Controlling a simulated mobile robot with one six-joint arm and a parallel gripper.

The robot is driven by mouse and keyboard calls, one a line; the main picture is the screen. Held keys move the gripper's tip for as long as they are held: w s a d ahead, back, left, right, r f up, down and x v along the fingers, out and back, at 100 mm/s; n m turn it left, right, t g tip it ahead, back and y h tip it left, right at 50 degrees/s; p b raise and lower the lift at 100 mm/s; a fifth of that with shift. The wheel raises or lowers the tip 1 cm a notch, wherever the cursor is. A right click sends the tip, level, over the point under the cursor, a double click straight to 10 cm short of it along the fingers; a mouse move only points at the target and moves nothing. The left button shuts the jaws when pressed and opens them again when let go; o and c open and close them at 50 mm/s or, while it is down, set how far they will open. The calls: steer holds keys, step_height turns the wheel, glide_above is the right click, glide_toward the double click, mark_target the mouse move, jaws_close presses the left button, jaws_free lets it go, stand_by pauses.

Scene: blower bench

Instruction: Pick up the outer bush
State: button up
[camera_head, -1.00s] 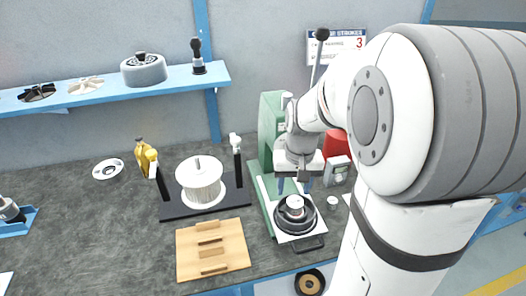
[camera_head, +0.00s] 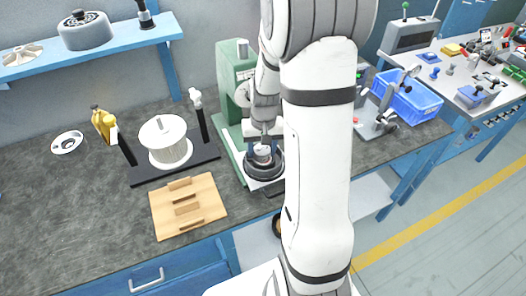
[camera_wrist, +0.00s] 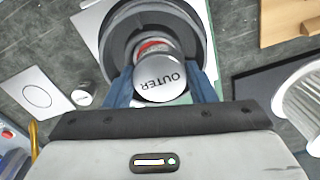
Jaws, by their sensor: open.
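The outer bush (camera_wrist: 160,82) is a short silver cylinder with OUTER on its top face and a red band lower down. It stands within a dark round ring (camera_wrist: 112,35) in the wrist view. In the head view the bush (camera_head: 262,150) sits on the plate of the green press (camera_head: 232,90). My gripper (camera_wrist: 162,92) is open, with one blue finger on each side of the bush. I cannot tell whether the fingers touch it. In the head view my gripper (camera_head: 263,134) is right above and around the bush, and its fingertips are hard to make out.
A wooden block tray (camera_head: 160,222) and a white spool on a black stand (camera_head: 178,170) are left of the press. A small silver cap (camera_wrist: 81,98) and a white card with a circle (camera_wrist: 35,92) lie near. A blue crate (camera_head: 405,98) stands right.

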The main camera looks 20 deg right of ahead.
steer(key=c, duration=0.9)
steer(key=shift+o, duration=0.2)
steer(key=shift+r, duration=0.1)
